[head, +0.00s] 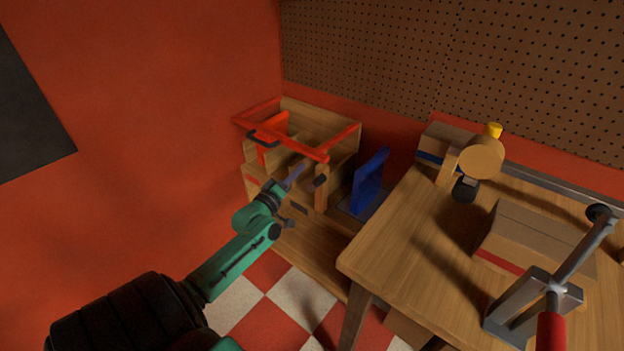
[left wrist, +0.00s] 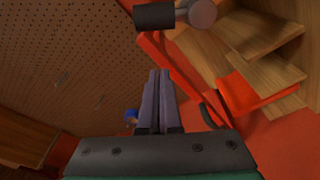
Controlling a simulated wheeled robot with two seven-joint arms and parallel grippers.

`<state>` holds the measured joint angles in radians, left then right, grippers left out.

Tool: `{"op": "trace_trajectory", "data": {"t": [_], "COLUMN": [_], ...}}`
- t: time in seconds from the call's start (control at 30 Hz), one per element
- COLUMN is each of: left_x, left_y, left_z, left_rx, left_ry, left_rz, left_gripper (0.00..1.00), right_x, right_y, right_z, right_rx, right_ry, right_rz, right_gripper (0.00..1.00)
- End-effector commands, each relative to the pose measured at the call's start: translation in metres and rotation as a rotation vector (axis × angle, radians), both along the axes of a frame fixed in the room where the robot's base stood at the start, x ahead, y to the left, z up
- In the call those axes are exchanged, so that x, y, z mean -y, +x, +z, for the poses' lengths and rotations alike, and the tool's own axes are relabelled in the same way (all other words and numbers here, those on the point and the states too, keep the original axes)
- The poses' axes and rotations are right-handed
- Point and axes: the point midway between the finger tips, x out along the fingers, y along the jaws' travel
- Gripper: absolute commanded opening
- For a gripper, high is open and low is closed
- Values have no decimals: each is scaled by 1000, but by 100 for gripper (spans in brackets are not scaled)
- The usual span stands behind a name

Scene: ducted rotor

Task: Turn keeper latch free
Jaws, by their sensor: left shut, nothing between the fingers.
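A wooden box unit (head: 340,145) with a red frame (head: 343,138) stands left of the workbench. A small dark knob-like part, which may be the keeper latch (head: 320,181), shows at its front right. In the left wrist view a dark cylinder with a grey round end (left wrist: 155,17), perhaps the same latch, lies beyond the fingertips beside a red bar. My left gripper (head: 297,173) is at the front of the box, just left of the dark part. Its fingers (left wrist: 158,75) are together and empty, apart from the cylinder. My right gripper is out of view.
A black handle (head: 263,137) sits on the red frame. A blue upright part (head: 369,182) stands between box and workbench (head: 405,230). The bench bears a clamp-like metal tool with a red grip (head: 551,330). A pegboard (head: 400,60) covers the back wall.

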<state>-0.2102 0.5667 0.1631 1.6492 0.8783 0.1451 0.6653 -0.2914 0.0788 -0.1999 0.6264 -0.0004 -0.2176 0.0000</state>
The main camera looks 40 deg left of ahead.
Motion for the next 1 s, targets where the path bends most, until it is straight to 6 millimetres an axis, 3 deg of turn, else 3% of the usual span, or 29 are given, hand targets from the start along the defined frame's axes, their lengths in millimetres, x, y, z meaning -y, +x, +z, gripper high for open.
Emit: {"op": "trace_trajectory", "data": {"t": [0.13,0.4,1.0], "left_x": [-5,26,30], "left_y": [33,25,25], "left_z": [3,-18,-22], "left_rx": [2,-2,-3], "left_ry": [2,0,35], "left_rz": [1,0,-1], "left_gripper": [0,0,0], "right_x": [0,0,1], "right_y": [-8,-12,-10], "right_z": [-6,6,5], "right_rx": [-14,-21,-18], "right_ry": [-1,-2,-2], "right_rz": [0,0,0], "right_gripper": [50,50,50]}}
